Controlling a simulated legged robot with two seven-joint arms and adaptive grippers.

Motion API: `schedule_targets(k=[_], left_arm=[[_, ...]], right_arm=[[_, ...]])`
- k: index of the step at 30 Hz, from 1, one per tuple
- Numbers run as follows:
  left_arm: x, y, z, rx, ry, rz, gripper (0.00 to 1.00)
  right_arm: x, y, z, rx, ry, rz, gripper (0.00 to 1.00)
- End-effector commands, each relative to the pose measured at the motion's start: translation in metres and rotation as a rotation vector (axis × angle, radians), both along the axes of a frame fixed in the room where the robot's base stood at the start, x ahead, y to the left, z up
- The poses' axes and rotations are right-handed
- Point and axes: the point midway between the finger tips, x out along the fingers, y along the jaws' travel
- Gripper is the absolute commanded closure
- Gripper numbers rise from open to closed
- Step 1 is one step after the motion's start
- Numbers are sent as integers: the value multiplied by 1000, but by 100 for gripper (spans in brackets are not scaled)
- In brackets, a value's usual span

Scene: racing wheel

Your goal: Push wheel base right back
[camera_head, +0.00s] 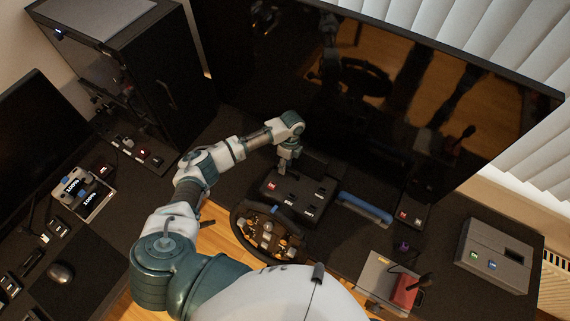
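The wheel base (323,190) is a dark box with several small switches and a red one on top, near the middle of the desk. The black steering wheel (236,222), with orange and grey controls at its centre, is at the near side of the base. My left gripper (287,167) points down at the far left edge of the base. Its fingers are small and partly dark, so I cannot tell whether they are open or touching the base. My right gripper is not in view.
A large dark monitor (400,90) stands behind the base. A blue-and-grey bar (364,208) lies right of it. A grey box (495,255) and a red-topped shifter unit (405,290) are further right. A black PC case (165,85) stands left.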

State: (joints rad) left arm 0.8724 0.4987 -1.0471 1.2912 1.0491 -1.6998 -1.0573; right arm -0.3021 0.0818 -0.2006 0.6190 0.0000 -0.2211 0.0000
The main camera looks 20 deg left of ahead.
Motion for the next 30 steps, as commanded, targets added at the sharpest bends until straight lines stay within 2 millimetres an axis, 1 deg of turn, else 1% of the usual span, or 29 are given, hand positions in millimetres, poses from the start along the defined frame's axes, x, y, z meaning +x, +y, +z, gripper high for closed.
schedule_targets(k=[4,8,11,14,18,22,27,30], left_arm=[[0,-3,1,-1,-1,-2,61],[2,-3,6,-2,-3,-2,61],[5,-2,18,-4,-3,-2,61],[9,0,38,-4,-4,-2,61],[15,1,70,-6,-4,-2,61],[21,2,94,-7,-4,0,61],[24,2,112,-6,0,0,61],[25,1,116,-6,0,0,61]], right_arm=[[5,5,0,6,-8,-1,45],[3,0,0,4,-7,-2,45],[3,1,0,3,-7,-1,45],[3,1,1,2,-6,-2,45],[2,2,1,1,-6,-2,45],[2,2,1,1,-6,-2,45],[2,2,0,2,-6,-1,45],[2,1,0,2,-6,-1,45]])
